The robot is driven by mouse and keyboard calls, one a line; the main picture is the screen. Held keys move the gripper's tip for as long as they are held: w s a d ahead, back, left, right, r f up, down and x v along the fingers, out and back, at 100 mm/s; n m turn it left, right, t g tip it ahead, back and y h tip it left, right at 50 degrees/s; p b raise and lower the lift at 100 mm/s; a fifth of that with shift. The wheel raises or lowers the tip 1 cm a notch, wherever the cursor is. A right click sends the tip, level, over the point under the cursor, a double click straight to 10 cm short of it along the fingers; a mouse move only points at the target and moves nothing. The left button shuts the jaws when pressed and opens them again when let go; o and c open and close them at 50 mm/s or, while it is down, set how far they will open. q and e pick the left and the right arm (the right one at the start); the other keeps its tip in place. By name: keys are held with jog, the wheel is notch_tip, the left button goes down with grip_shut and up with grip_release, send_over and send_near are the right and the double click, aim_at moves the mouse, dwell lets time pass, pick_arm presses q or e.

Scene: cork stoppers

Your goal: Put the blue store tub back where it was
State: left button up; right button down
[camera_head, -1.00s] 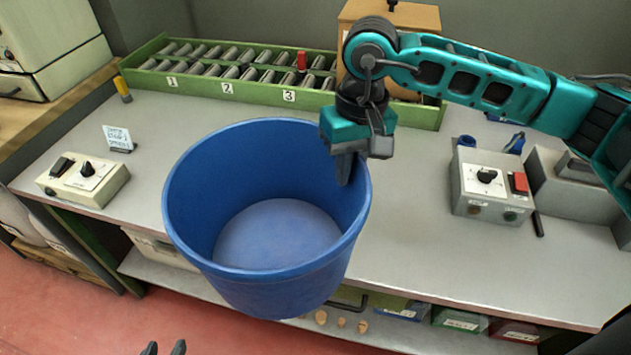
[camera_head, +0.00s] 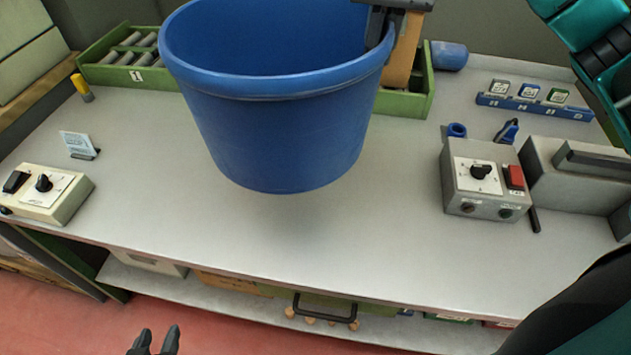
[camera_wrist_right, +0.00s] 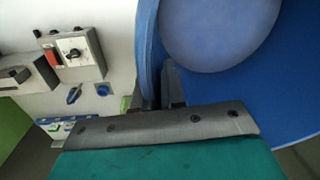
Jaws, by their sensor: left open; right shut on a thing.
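The blue store tub (camera_head: 275,135) is large, open-topped and upright in the head view. It hangs above the grey bench, with a soft shadow on the bench top below it. It looks empty where I can see its inside. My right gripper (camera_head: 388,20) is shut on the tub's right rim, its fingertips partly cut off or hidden. The right wrist view shows the fingers (camera_wrist_right: 168,88) astride the tub wall (camera_wrist_right: 215,95), with the tub's round floor beyond. My left gripper (camera_head: 157,340) is open and empty at the bottom edge, in front of the bench.
The bench top (camera_head: 330,235) is clear below the tub. A green roller rack (camera_head: 165,75) stands behind it. Switch boxes stand at left (camera_head: 45,195) and right (camera_head: 483,180). A small sign (camera_head: 77,144) and a blue label rail (camera_head: 535,107) are also on the bench.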

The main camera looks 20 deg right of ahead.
notch_tip(320, 180, down, 19)
jog(key=shift+b, duration=0.35)
jog(key=shift+f, duration=0.1)
jog(key=shift+f, duration=0.1)
jog(key=c, duration=1.2)
grip_release()
